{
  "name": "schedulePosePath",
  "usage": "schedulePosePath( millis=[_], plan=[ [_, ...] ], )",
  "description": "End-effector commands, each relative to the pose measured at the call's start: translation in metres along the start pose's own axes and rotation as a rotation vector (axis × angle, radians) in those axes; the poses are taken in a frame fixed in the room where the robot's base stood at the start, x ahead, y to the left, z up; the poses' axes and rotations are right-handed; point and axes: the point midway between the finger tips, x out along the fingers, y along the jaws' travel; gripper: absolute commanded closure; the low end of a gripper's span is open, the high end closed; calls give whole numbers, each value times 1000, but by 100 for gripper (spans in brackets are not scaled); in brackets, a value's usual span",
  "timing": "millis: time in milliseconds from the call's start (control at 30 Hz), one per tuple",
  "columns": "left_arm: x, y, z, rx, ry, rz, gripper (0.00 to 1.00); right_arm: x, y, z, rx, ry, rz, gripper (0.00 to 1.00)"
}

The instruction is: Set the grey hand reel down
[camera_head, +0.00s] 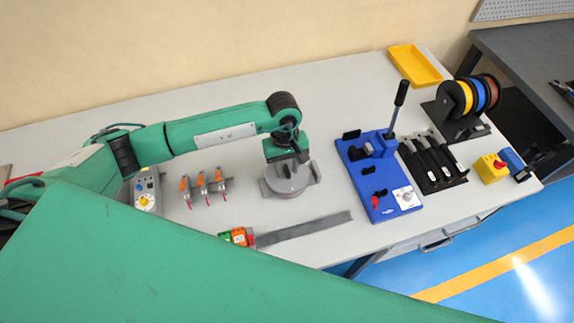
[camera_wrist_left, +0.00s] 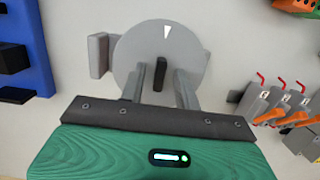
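The grey hand reel (camera_head: 284,188) is on the pale bench, left of the blue bender (camera_head: 378,182). My left gripper (camera_head: 287,166) points down right above it. In the left wrist view the reel (camera_wrist_left: 172,38) is a round grey disc with a white triangle mark and a dark upright handle (camera_wrist_left: 159,76). The left gripper's fingers (camera_wrist_left: 160,82) stand on either side of this handle, with a visible gap to each side. The reel looks flat and level; its underside is hidden. My right gripper does not show.
Left of the reel lie several orange-handled clamps (camera_head: 201,186) and a grey control box (camera_head: 147,193). In front are a grey metal strip (camera_head: 305,228) and a green-orange block (camera_head: 238,237). My green arm link covers the lower foreground. The bench behind the reel is clear.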

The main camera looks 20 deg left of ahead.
Motion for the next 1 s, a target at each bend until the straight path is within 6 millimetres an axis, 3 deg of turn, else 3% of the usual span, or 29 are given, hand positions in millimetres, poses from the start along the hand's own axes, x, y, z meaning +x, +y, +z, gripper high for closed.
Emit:
schedulePosePath(
  millis=[333,700,1000],
  plan=[
    [-10,1,-1,0,3,3,68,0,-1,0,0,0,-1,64],
    [-88,1,-1,1,4,3,68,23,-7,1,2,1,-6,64],
    [-121,0,0,0,1,0,68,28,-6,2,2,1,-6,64]
  ],
)
